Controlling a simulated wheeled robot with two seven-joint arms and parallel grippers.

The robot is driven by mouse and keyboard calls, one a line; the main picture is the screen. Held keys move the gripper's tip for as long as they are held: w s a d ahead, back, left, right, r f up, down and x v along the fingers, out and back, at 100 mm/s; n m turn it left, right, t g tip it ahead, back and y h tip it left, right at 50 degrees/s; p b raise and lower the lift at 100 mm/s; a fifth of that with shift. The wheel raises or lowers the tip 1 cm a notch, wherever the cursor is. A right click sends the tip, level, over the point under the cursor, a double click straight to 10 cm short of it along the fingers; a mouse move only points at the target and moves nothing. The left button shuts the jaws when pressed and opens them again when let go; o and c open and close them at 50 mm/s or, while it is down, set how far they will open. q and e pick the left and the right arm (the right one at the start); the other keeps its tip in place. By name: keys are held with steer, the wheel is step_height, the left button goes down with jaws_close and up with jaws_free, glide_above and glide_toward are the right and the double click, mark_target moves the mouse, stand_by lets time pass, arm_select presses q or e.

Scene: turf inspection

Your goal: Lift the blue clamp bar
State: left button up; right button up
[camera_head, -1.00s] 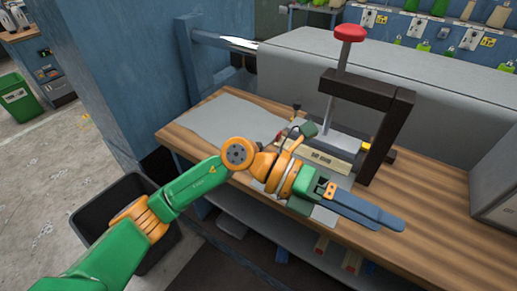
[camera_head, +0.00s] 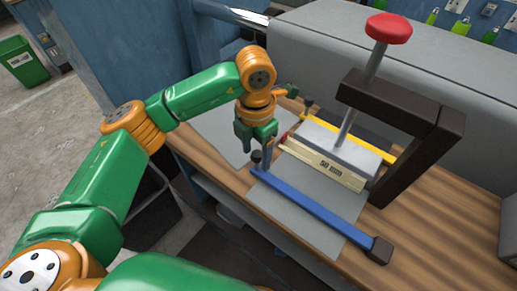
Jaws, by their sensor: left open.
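My left gripper (camera_head: 254,150) points down over the bar's left end, by the knob. It is open with nothing seen held; whether a finger touches the bar or knob I cannot tell. The press has a red knob (camera_head: 388,28) on a metal rod, a dark frame (camera_head: 400,110) and a pale labelled block (camera_head: 325,165). My right gripper is out of view.
A yellow bar (camera_head: 372,138) lies behind the press block. A grey sheet (camera_head: 300,195) lies under the press on the wooden workbench (camera_head: 430,240). A large grey housing (camera_head: 330,40) closes off the back. A green bin (camera_head: 22,62) stands far left. The bench's right part is clear.

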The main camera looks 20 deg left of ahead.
arm_select(q)
step_height(320, 180, down, 3)
steer(key=shift+w+r, duration=0.1)
steer(key=shift+w, duration=0.2)
steer(key=shift+s, duration=0.2)
steer(key=c, duration=0.7)
jaws_close()
stand_by(0.3)
